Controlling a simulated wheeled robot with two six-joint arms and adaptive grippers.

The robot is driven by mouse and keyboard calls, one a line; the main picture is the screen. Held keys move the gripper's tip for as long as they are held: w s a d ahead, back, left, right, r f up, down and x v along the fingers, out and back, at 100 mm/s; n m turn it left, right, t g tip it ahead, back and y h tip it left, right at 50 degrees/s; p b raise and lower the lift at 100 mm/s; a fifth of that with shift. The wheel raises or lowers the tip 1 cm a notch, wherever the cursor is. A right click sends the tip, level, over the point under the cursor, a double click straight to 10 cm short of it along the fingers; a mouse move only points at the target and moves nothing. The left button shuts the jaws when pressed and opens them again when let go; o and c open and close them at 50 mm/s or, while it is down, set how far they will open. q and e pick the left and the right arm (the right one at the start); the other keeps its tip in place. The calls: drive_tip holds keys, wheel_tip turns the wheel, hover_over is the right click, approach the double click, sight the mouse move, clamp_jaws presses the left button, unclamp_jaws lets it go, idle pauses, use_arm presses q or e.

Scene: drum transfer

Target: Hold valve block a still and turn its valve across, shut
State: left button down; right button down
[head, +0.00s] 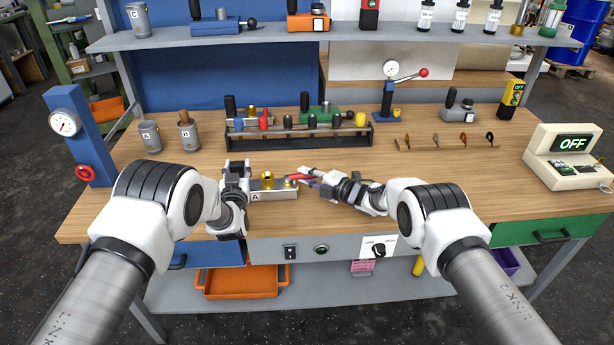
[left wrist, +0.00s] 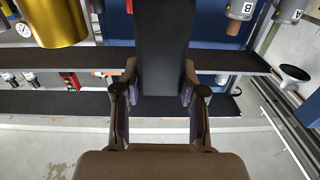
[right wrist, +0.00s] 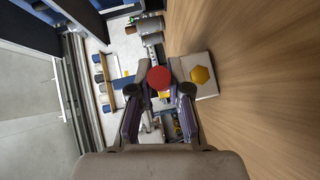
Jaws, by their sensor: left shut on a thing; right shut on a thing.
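Valve block a (head: 278,195), a grey block marked A with a brass fitting (head: 267,180) on top, lies near the front middle of the bench. My left gripper (head: 237,168) is at its left end, shut on its upright black grip (left wrist: 160,60); the brass fitting (left wrist: 58,22) shows beside it. The red valve lever (head: 299,177) points right from the block's right end, roughly along the block. My right gripper (head: 315,178) is shut on this lever; its red end (right wrist: 159,77) shows between the fingers. The block's yellow hexagon (right wrist: 202,75) shows beside it. The fingers hide part of the lever.
A black rack (head: 300,137) with several tools stands behind the block. Cups A (head: 150,137) and B (head: 188,135) and a blue gauge post (head: 80,135) stand left. A gauge stand (head: 388,100), several hooks (head: 436,142) and an OFF box (head: 568,158) stand right. Bare wood lies right of my right gripper.

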drive_tip(key=shift+s, duration=0.1)
drive_tip(key=m+t+h, duration=0.1)
drive_tip(key=s+m+t+h, duration=0.1)
drive_tip(key=h, duration=0.1)
drive_tip(key=s+m+t+h, duration=0.1)
drive_tip(key=m, duration=0.1)
drive_tip(key=shift+a+h, duration=0.4)
drive_tip(key=shift+s+a+m+t+h, duration=0.1)
drive_tip(key=shift+s+m+t+h, duration=0.15)
drive_tip(key=shift+m+h, duration=0.4)
drive_tip(key=shift+s+a+m+t+h, duration=0.15)
drive_tip(key=shift+m+t+h, duration=0.25)
drive_tip(key=shift+h, duration=0.35)
drive_tip(key=shift+s+a+m+t+h, duration=0.1)
drive_tip(key=shift+s+m+t+h, duration=0.15)
drive_tip(key=shift+m+h, duration=0.4)
drive_tip(key=c, duration=1.1)
unclamp_jaws()
drive_tip(key=shift+f, duration=0.1)
drive_tip(key=shift+d, duration=0.1)
drive_tip(key=shift+d, duration=0.1)
